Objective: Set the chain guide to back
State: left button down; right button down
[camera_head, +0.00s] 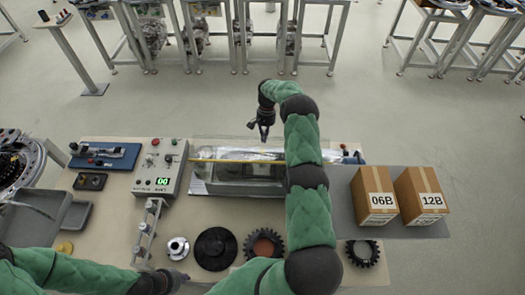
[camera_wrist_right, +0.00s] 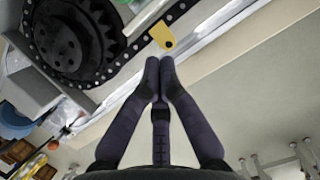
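In the right wrist view a yellow tab with a dark hole (camera_wrist_right: 165,36), possibly part of the chain guide, sits on the metal rail beside a black chain and a large black toothed wheel (camera_wrist_right: 68,38). My right gripper (camera_wrist_right: 160,65) has its fingertips together just short of the tab, with nothing seen between them; I cannot tell whether they touch it. In the head view my right gripper (camera_head: 263,132) hangs at the far edge of the long machine (camera_head: 250,170), which has a yellow strip (camera_head: 235,160). My left gripper (camera_head: 172,281) is low at the front left; its fingers are unclear.
A control box with a green display (camera_head: 163,167) stands left of the machine. A silver hub (camera_head: 178,248), a black disc (camera_head: 215,248) and gears (camera_head: 264,245) lie along the front. Two cardboard boxes, 06B (camera_head: 374,195) and 12B (camera_head: 421,195), stand at the right.

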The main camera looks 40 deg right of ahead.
jog(key=x, duration=0.3)
jog(key=shift+s+f, duration=0.1)
jog(key=shift+f, duration=0.15)
jog(key=shift+s+a+f+p, duration=0.15)
jog(key=shift+s+a+p, duration=0.55)
jog(key=shift+s+a, duration=0.4)
jog(key=shift+s+a+f, duration=0.15)
jog(key=shift+a, duration=0.3)
pick_arm(q)
jog(key=shift+r, duration=0.9)
pick_arm(e)
jog(key=shift+s, duration=0.1)
jog(key=shift+s+a, duration=0.65)
jog(key=shift+s, duration=0.05)
jog(key=shift+d, duration=0.1)
